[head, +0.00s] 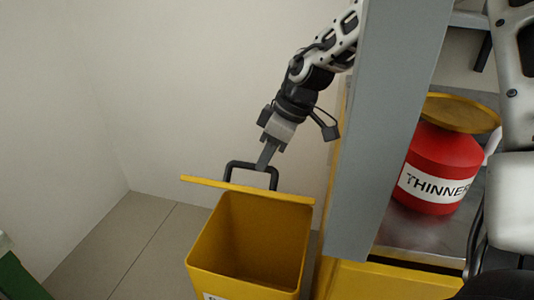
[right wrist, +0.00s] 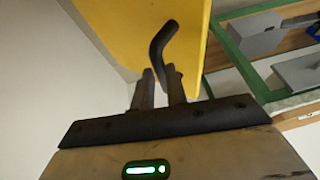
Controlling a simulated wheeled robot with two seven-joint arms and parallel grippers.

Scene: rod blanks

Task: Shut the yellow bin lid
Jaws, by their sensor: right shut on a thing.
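The yellow bin (head: 205,262) stands on the floor in the head view, its mouth uncovered and no contents visible inside. Its yellow lid (head: 215,185) shows almost edge-on as a thin strip along the bin's far side, raised open. A black handle (head: 232,166) sticks up behind the lid's edge. My right gripper (head: 265,163) reaches down from the upper right and is shut on this handle. In the right wrist view, the handle (right wrist: 160,42) rises between the fingers (right wrist: 161,84) against the yellow lid (right wrist: 194,30). My left gripper is not in view.
A grey upright panel (head: 385,110) stands close right of the bin. Behind it, a red thinner can (head: 440,160) sits on a metal shelf (head: 405,232) of a yellow cabinet. Pale walls enclose the left; the tiled floor (head: 150,245) there is clear. A green edge (head: 15,278) shows lower left.

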